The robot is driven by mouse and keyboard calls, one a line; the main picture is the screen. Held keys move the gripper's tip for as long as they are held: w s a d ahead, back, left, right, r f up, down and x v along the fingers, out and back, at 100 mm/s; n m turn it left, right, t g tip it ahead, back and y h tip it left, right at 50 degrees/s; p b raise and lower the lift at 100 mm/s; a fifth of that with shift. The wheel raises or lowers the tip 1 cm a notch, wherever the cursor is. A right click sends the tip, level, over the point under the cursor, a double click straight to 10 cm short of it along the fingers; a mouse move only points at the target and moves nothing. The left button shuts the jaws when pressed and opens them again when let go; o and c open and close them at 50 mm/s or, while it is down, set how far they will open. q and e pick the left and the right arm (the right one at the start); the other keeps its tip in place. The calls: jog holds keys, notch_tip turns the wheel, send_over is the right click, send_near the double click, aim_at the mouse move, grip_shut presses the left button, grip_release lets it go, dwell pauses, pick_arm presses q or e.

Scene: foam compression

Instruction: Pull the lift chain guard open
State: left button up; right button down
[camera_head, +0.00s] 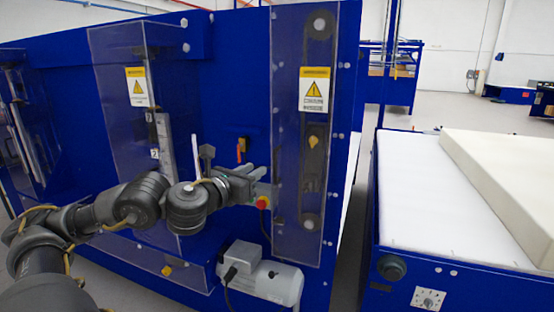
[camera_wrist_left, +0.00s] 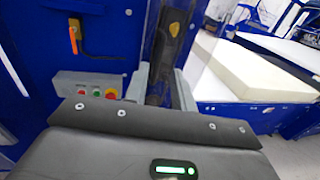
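The lift chain guard (camera_head: 288,140) is a tall clear panel on the blue machine in the head view. A yellow-and-white warning label is on it and a dark chain runs behind it. The guard looks shut. My left gripper (camera_head: 267,180) is at the guard's left edge, about mid-height. In the left wrist view its two grey fingers (camera_wrist_left: 161,88) stand apart, with the dark chain strip showing between them. The guard (camera_wrist_left: 162,40) rises beyond them. I cannot tell whether the fingers touch it. My right gripper is in neither view.
A control box (camera_wrist_left: 82,84) with coloured buttons is close left of the left fingers. An orange-handled switch (camera_head: 241,148) is above it. A grey motor (camera_head: 270,280) sits below. A table with a foam block (camera_head: 510,180) stands to the right, across a narrow gap.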

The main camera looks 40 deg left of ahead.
aim_at(274, 158)
pick_arm(q)
jog(key=shift+r, duration=0.2)
jog(key=w, duration=0.3)
jog(key=w+a+p, duration=0.1)
jog(key=w, duration=0.3)
jog(key=w+p, duration=0.1)
jog(key=w, duration=0.2)
jog(key=shift+w+a+f, duration=0.1)
jog(key=shift+w+a, duration=0.05)
jog(key=shift+w, duration=0.15)
jog(key=shift+c, duration=0.3)
grip_shut()
jog(key=shift+s, duration=0.1)
